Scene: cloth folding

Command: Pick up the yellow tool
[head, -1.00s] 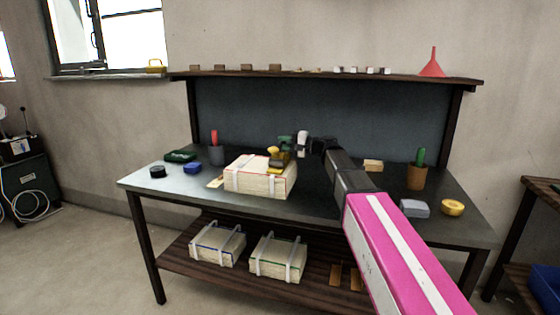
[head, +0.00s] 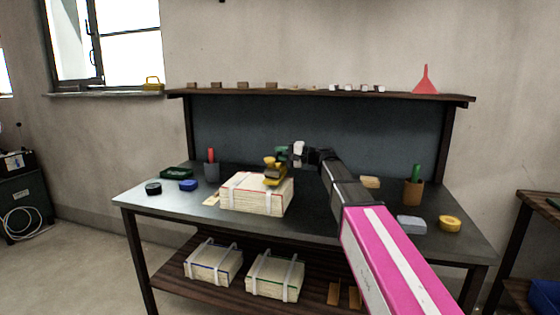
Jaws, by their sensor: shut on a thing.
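The yellow tool (head: 274,163) is small, with a darker part beneath it. It shows just above the top right of a strapped pale stack (head: 252,200) on the workbench. My arm reaches in from the lower right, and my gripper (head: 283,158) is at the tool's right side, shut on it. The fingers are too small to make out clearly. I cannot tell whether the tool's underside touches the stack. A green thing (head: 281,151) shows just behind the tool, partly hidden.
A brown cup (head: 413,192), a grey block (head: 411,225) and a yellow roll (head: 449,223) are at right. A shelf (head: 320,94) runs above.

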